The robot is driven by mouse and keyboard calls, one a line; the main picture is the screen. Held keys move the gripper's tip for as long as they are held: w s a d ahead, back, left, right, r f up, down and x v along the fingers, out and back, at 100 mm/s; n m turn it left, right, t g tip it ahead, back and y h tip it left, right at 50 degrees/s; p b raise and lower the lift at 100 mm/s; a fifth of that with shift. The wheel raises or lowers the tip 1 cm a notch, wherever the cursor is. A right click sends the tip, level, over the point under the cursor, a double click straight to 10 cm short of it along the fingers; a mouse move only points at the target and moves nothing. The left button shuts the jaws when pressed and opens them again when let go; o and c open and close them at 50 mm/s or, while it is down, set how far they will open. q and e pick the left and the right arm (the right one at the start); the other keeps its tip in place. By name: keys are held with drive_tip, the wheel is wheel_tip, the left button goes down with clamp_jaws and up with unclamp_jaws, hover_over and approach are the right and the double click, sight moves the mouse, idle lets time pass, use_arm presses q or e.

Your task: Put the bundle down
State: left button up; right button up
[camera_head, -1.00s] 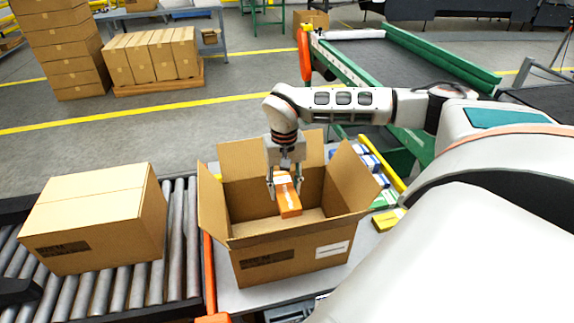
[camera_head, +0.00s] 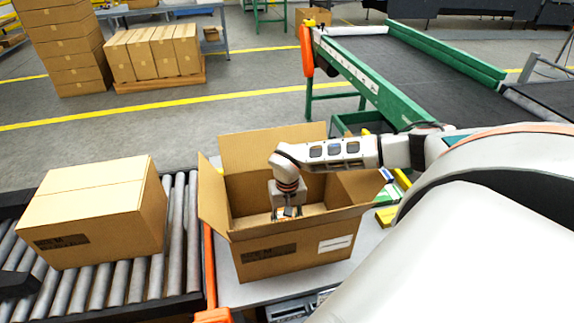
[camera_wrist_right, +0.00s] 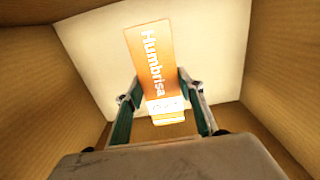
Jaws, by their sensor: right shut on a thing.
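An orange bundle lettered "Humbrisa" (camera_wrist_right: 153,60) is between the fingers of my right gripper (camera_wrist_right: 158,88), which is shut on it. In the head view my right gripper (camera_head: 287,212) is down inside the open cardboard box (camera_head: 290,262), near its front wall. The front wall hides most of the bundle there. The wrist view shows the pale box floor (camera_wrist_right: 90,40) behind the bundle; I cannot tell whether the bundle touches it.
The open box stands with flaps up on a grey table (camera_head: 228,285). A closed carton (camera_head: 90,210) sits on the roller conveyor (camera_head: 180,240) at left. A green-framed belt conveyor (camera_head: 400,80) is behind right. The flaps and walls closely surround my right gripper.

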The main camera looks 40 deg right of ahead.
drive_tip(key=shift+f, duration=2.25)
drive_tip(key=shift+f, duration=0.1)
drive_tip(key=o, duration=1.2)
drive_tip(key=shift+c, duration=0.2)
wheel_tip(320, 180, up, 12)
drive_tip(key=shift+r, duration=0.15)
